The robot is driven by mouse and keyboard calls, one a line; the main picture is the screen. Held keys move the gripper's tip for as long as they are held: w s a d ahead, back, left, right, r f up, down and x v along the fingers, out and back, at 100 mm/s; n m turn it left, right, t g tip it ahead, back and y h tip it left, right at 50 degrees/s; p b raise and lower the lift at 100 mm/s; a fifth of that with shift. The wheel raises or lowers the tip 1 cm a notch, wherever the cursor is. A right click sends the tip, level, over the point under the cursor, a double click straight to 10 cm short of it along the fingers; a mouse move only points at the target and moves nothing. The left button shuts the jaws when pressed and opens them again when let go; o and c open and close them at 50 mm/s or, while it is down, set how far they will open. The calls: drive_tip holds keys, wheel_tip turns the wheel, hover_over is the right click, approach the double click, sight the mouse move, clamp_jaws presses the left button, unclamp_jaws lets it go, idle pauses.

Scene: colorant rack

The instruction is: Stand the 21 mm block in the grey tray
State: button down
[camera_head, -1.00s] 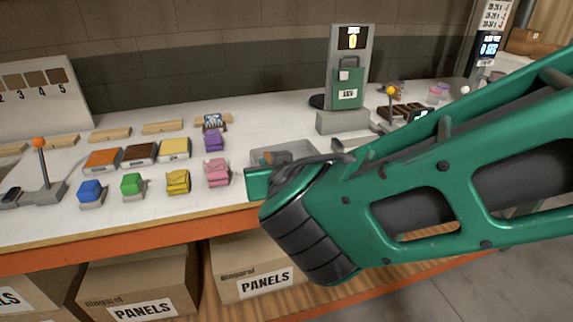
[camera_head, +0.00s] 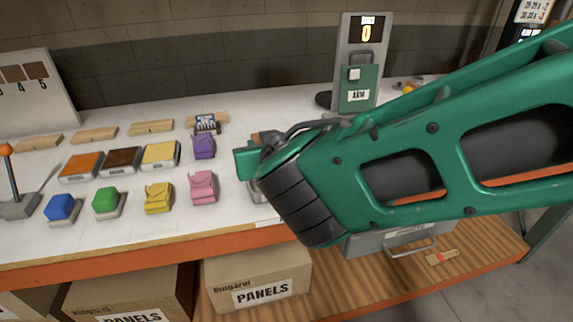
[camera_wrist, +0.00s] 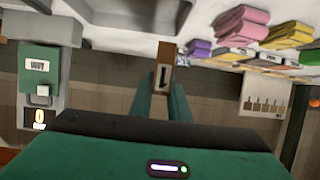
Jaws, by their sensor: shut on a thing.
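My gripper (camera_wrist: 164,97) is shut on a small brown block (camera_wrist: 164,52), seen between the two green fingers in the wrist view. The block has a white face with a dark mark; its size cannot be read. In the head view my gripper's green end is at the left tip of my arm, above the table. A bit of brown (camera_head: 266,136) shows there, probably the block. The grey tray is mostly hidden behind my arm; a grey edge (camera_head: 257,192) that may be its rim shows just left of the wrist.
A grey stand with a green panel (camera_head: 360,85) is behind my arm. Pink (camera_head: 203,188), yellow (camera_head: 158,198) and purple (camera_head: 204,146) folded pieces, coloured pads and green (camera_head: 105,201) and blue (camera_head: 61,208) buttons lie left. Wooden strips (camera_head: 94,135) lie behind them.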

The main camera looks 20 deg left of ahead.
drive_tip(key=w+d+f, duration=0.1)
drive_tip(key=w, duration=0.1)
drive_tip(key=w+d+f, duration=0.1)
drive_tip(key=w+f, duration=0.1)
drive_tip(key=w, duration=0.1)
drive_tip(key=w+d+f, duration=0.1)
drive_tip(key=w+f, duration=0.1)
drive_tip(key=w, duration=0.1)
drive_tip(key=shift+f, duration=2.15)
drive_tip(key=shift+f, duration=0.15)
drive_tip(key=c, duration=1.7)
unclamp_jaws()
drive_tip(key=shift+o, duration=0.2)
drive_tip(key=shift+s, duration=0.1)
drive_tip(key=shift+s+d+r, duration=0.1)
drive_tip(key=shift+s+r, duration=0.05)
drive_tip(key=shift+r, duration=0.05)
drive_tip(key=v, duration=1.1)
drive_tip(key=shift+s+d, duration=0.2)
